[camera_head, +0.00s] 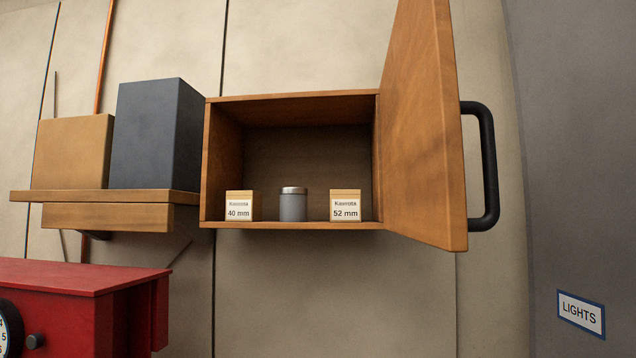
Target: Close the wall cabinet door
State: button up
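The wooden wall cabinet (291,98) hangs on the panelled wall in the middle of the head view. Its door (421,140) stands wide open, hinged on the right side and swung out towards me. A black bar handle (488,165) sits on the door's outer face, on the right. Inside on the cabinet floor stand a small box marked 40 mm (239,206), a grey can with a metallic lid (293,205) and a small box marked 52 mm (345,206). My gripper is not in view.
A wooden shelf (105,196) left of the cabinet carries a tan box (73,153) and a dark grey box (157,134). A red box-shaped unit (85,279) with a dial stands at lower left. A LIGHTS sign (581,313) is on the grey surface at right. The space below the cabinet looks clear.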

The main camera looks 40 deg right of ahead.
aim_at(424, 199)
jog(key=z, duration=1)
jog(key=j+z, duration=0.15)
jog(key=z, duration=0.25)
jog(key=k+j+z, duration=0.1)
jog(key=z, duration=0.35)
